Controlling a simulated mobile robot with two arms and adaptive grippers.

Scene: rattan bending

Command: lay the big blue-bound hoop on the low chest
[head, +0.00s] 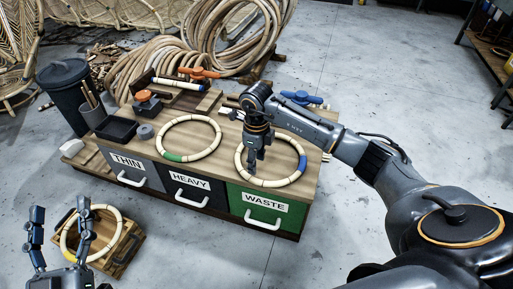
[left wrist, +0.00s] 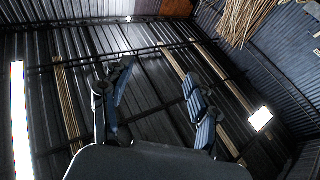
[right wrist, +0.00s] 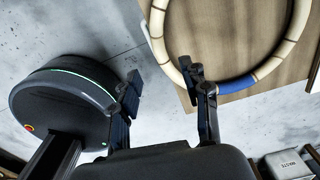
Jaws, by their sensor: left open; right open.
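The big pale hoop with a blue binding (head: 303,163) is at the right end of the low chest (head: 221,169), above the drawer labelled WASTE. It looks flat on the top, and part of its rim reaches past the edge in the right wrist view, where the blue binding (right wrist: 237,85) also shows. My right gripper (head: 253,165) points down at the hoop's left side with fingers apart. In the right wrist view one finger overlaps the rim; I see no grip on it. My left gripper (head: 61,222) is open, fingers up, at the lower left.
A green-bound hoop (head: 188,120) lies on the chest's middle. A yellow-bound hoop (head: 66,232) rests at a wooden crate (head: 127,262) behind my left gripper. Rattan coils (head: 222,45) stand behind.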

